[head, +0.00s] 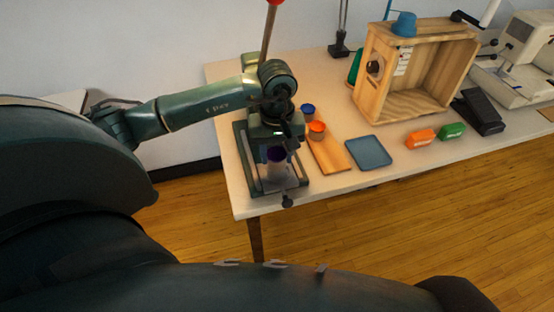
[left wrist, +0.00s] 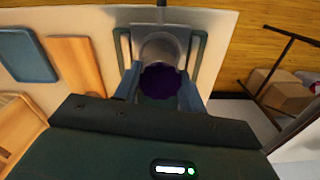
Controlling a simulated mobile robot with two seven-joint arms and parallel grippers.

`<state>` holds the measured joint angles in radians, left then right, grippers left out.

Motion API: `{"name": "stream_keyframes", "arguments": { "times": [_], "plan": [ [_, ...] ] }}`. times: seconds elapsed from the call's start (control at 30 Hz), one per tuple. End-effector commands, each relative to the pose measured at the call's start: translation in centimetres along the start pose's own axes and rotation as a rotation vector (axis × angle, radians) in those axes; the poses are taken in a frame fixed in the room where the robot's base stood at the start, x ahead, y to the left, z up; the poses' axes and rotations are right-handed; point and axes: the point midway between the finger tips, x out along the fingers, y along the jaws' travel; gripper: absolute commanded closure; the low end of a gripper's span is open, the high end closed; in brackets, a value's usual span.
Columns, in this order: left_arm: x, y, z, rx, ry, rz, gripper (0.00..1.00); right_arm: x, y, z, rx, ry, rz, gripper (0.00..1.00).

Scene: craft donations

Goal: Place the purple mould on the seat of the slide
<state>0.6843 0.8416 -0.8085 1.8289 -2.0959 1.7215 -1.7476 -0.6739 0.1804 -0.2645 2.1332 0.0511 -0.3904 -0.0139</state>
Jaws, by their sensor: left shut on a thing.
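The purple mould (head: 276,154) is held in my left gripper (head: 276,146), over the front of a dark green press. In the left wrist view the mould (left wrist: 160,80) shows as a dark purple round between the two blue-grey fingers. The slide (head: 292,172) is a pale metal track on the press base. A grey cylindrical seat (head: 277,171) shows just below the mould, and in the left wrist view the seat (left wrist: 158,47) appears just past it. I cannot tell whether mould and seat touch. My right gripper is not in view.
A blue cup (head: 308,108) and an orange cup (head: 317,127) stand right of the press, near a wooden board (head: 328,154) and a blue tray (head: 368,153). A wooden crate (head: 372,88) stands farther right. The table's front edge is close to the press.

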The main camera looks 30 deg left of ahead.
Motion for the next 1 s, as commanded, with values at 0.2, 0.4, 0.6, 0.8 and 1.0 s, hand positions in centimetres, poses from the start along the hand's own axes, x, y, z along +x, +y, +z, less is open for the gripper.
{"name": "stream_keyframes", "arguments": {
  "times": [0.2,0.4,0.6,0.8,1.0],
  "plan": [
    [2.7,0.0,0.2,0.000,-0.005,-0.002,0.86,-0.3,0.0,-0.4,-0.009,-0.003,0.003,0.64],
    [3.3,0.1,0.1,0.001,0.000,0.001,0.86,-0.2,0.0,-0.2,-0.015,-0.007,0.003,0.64],
    [3.8,0.0,0.1,0.001,0.000,0.000,0.86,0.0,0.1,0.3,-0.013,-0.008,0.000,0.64],
    [3.6,0.0,0.1,0.001,-0.001,0.000,0.45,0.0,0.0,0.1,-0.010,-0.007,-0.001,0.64],
    [3.6,0.0,0.1,0.001,-0.001,0.000,0.38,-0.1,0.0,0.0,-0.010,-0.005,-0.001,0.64]
  ]
}}
